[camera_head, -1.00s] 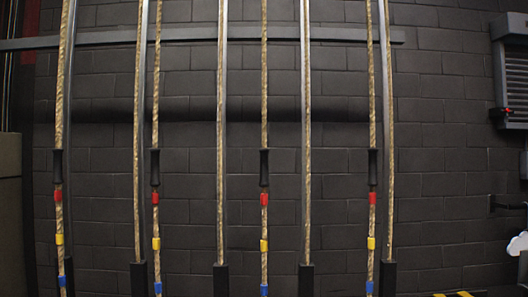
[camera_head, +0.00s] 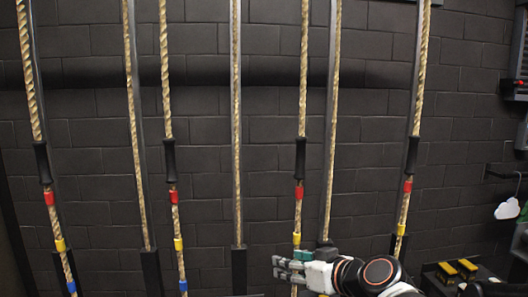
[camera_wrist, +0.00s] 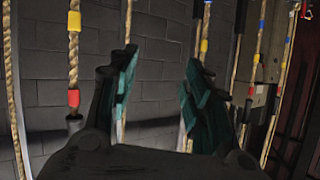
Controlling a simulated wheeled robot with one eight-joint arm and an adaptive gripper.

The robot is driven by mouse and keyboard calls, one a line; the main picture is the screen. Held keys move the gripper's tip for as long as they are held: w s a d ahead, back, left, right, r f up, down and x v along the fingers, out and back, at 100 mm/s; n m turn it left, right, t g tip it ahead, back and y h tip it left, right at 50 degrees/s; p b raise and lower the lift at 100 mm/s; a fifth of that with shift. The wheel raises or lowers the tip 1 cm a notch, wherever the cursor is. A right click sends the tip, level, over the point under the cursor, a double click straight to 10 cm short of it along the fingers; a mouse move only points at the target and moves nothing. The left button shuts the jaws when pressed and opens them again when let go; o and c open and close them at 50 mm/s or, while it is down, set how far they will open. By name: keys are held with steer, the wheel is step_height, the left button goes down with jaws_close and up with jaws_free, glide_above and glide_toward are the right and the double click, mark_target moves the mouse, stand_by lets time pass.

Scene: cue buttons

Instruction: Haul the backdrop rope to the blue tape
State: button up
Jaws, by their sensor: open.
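Several tan ropes hang against a dark brick wall. Those with a black grip sleeve carry red, yellow and blue tape below it; I cannot tell which is the backdrop rope. My gripper (camera_head: 283,267) is in front of the third sleeved rope (camera_head: 304,70), just below its yellow tape (camera_head: 297,239) and well below its sleeve (camera_head: 300,158). That rope's blue tape is not visible; my gripper covers that stretch. Blue tape (camera_head: 183,286) shows on the second sleeved rope. In the wrist view my gripper's teal-padded fingers (camera_wrist: 160,88) are spread, with no rope visibly clamped.
The far-right sleeved rope (camera_head: 412,155) stands clear of my arm. Plain ropes, such as one at centre (camera_head: 236,110), run into dark lower housings. A white cloud shape (camera_head: 507,209) and a dark box with yellow parts (camera_head: 456,272) are at right.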

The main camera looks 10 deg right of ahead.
step_height(320, 180, up, 3)
steer(key=w+d+p, duration=0.1)
steer(key=d+p, duration=0.1)
steer(key=m+t+h+p, duration=0.15)
steer(key=t+p, duration=0.45)
steer(key=p, duration=1.1)
glide_toward(303, 156)
steer(key=p+x, duration=0.2)
steer(key=x, duration=0.9)
steer(key=shift+w, duration=0.2)
steer(key=shift+c, duration=0.2)
jaws_close()
